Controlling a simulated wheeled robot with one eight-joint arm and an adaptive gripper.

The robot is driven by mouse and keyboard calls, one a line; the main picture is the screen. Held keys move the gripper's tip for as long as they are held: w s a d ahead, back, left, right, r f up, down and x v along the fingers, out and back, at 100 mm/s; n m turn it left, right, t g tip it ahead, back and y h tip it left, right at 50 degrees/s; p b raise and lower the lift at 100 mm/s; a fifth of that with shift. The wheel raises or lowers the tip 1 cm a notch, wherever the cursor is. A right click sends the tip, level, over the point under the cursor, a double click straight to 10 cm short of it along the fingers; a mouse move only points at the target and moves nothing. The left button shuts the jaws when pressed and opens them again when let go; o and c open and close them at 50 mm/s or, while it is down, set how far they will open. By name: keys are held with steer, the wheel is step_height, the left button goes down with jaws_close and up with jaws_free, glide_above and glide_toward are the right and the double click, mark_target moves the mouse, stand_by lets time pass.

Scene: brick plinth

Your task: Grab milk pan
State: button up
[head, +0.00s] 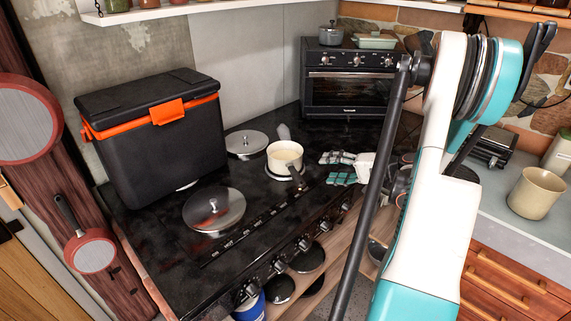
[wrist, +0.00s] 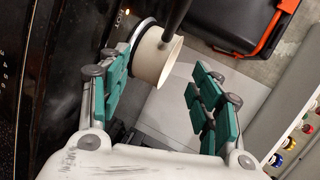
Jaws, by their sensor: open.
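The milk pan (head: 284,156) is a small cream pot with a dark handle. It stands on a light round burner plate on the black stovetop, its handle pointing toward the front right. My gripper (head: 328,168) is just right of the pan, with its teal-padded fingers apart and nothing held between them. In the wrist view the pan (wrist: 155,62) appears ahead of the open gripper (wrist: 160,78), nearer the left finger. Its dark handle runs up out of the top of that view. I cannot tell whether a finger touches the pan.
A black cooler (head: 155,140) with orange trim stands left on the black stovetop (head: 165,225). Two silver burner lids (head: 214,210) (head: 246,143) lie near the pan. A toaster oven (head: 350,82) is behind. A beige pot (head: 536,193) sits on the right counter.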

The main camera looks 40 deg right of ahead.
steer(key=b, duration=0.2)
glide_toward(290, 168)
steer(key=w+f, duration=0.1)
steer(key=w+d+f, duration=0.2)
steer(key=shift+w+f, duration=0.15)
steer(key=shift+f, duration=0.05)
steer(key=shift+a+r+b+x, duration=0.15)
steer(key=shift+b+x, duration=0.15)
steer(key=shift+x, duration=0.7)
steer(key=shift+r+b+x, duration=0.15)
steer(key=shift+b+x, duration=0.1)
steer(key=shift+x, duration=0.75)
steer(key=shift+a+r+b+x, duration=0.15)
steer(key=shift+b+x, duration=0.15)
steer(key=shift+x, duration=0.65)
steer(key=shift+r, duration=0.1)
jaws_close()
